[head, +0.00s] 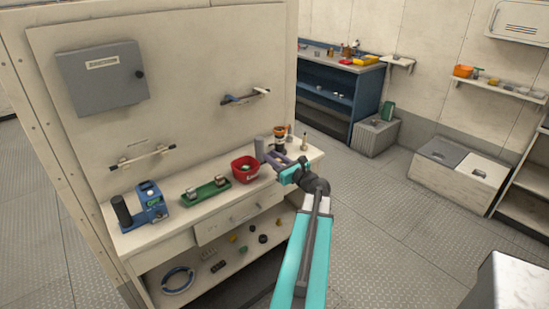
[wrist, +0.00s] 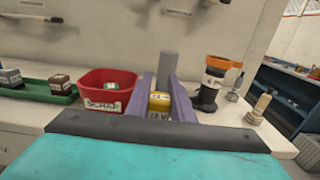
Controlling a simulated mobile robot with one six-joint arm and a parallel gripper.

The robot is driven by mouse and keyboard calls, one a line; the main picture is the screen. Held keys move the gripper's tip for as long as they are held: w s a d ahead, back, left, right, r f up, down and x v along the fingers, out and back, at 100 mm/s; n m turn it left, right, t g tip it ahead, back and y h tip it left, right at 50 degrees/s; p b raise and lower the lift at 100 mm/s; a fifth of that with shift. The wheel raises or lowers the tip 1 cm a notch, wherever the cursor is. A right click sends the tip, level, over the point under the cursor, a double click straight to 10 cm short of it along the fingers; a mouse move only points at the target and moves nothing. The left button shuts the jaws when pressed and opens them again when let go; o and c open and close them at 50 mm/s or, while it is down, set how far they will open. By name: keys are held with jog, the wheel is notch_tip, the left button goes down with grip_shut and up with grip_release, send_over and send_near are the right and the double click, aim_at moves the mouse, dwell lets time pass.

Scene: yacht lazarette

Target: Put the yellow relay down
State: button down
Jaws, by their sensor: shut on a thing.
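The yellow relay (wrist: 158,104), a small block marked "12V", sits between the two purple fingers of my gripper (wrist: 163,98) in the wrist view. The fingers are shut on it. In the head view my gripper (head: 274,158) is over the right part of the white bench top (head: 180,213), to the right of the red bin. The relay cannot be made out there. Whether its underside touches the bench is hidden.
A red bin marked "SCRAP" (wrist: 103,103) with a green item inside stands left of my gripper. Further left is a green tray (wrist: 40,92) with dark relays. A grey post (wrist: 168,64) is behind the relay. An orange-topped black holder (wrist: 210,82) and small fittings (wrist: 258,108) stand right.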

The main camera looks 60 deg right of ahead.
jog(key=shift+w+d+f, duration=0.1)
jog(key=shift+w+d, duration=0.35)
jog(key=shift+d, duration=0.45)
jog(key=shift+w+d+f, duration=0.1)
jog(key=shift+w+d, duration=0.3)
jog(key=shift+d, duration=0.45)
jog(key=shift+w+d+f, duration=0.1)
jog(key=shift+w+d, duration=0.35)
jog(key=shift+d, duration=0.45)
jog(key=shift+f+b, duration=0.8)
jog(key=shift+f, duration=0.95)
jog(key=shift+f, duration=0.15)
jog(key=c, duration=1.5)
grip_release()
jog(key=shift+c, duration=0.2)
jog(key=shift+r, duration=0.2)
jog(key=b+v, duration=0.2)
jog(key=v, duration=1)
jog(key=shift+a, duration=0.1)
